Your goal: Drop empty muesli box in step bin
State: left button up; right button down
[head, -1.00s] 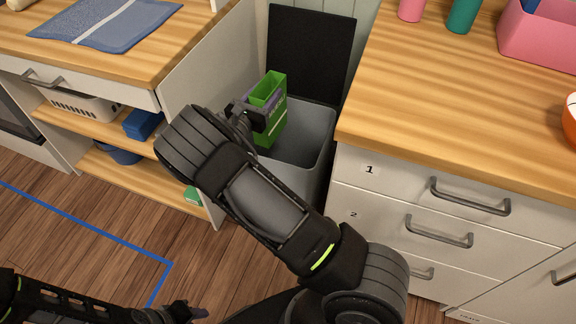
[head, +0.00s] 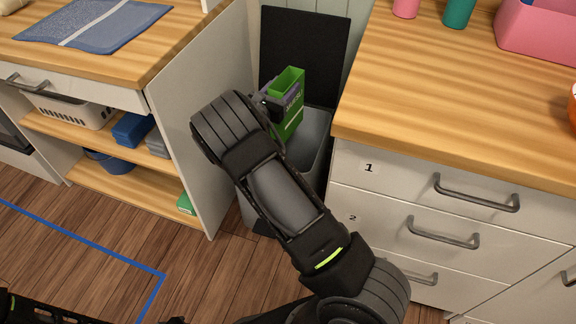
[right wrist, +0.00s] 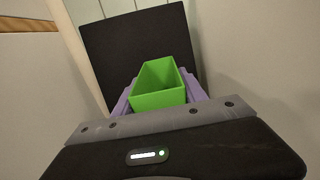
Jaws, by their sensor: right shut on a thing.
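The green muesli box (head: 288,118), open at the top, is upright and slightly tilted over the step bin (head: 313,140). My right gripper (head: 273,101) is shut on the box; its purple fingers flank it in the right wrist view, where the box (right wrist: 158,86) shows its open top. The grey bin stands between the two counters with its black lid (head: 303,55) raised behind the box. My right arm covers part of the bin, and the box's lower end overlaps the opening. My left gripper is not clearly visible; only part of the left arm shows at the lower left.
A drawer counter (head: 450,85) stands close on the bin's right. An open shelf unit (head: 205,120) stands close on its left, with a blue mat (head: 90,22) on top. A pink bin (head: 535,30) sits on the right counter. The floor in front is clear, with blue tape (head: 80,238).

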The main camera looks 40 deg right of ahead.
notch_tip(320, 180, down, 5)
jog(key=b, duration=0.3)
jog(key=shift+r, duration=0.2)
jog(key=c, duration=0.6)
grip_release()
jog(key=shift+o, duration=0.2)
jog(key=shift+a, duration=0.1)
jog(key=p+v, duration=0.1)
jog(key=v, duration=0.6)
jog(key=shift+a, duration=0.3)
jog(key=shift+s, duration=0.15)
